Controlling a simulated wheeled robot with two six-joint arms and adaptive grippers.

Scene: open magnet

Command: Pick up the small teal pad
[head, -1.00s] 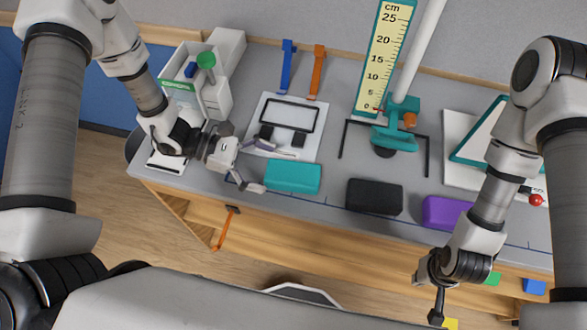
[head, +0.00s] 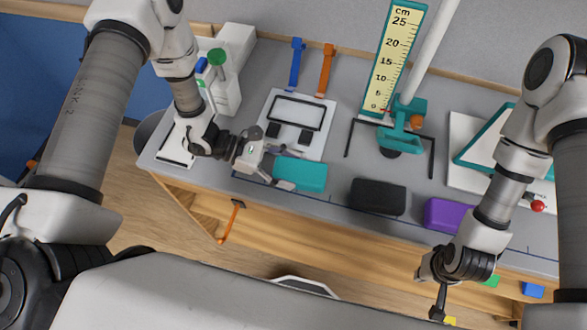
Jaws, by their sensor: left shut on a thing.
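The small teal pad (head: 308,175) is a flat teal block near the table's front edge, left of a black block. My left gripper (head: 286,169) is at the pad's left end, with one finger on its far side and one on its near side. It is shut on the pad, and the fingers hide part of that end. I cannot tell whether the pad is clear of the table. My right gripper (head: 438,304) hangs in front of the table edge at lower right, away from the pad. Its fingers are too small and edge-on to read.
A black block (head: 377,197) and a purple block (head: 446,213) lie to the right of the pad. A white board (head: 303,96) with a black frame lies behind it. A teal stand (head: 402,137) with a ruler (head: 389,60) stands further back. Orange and blue straps lie at the back.

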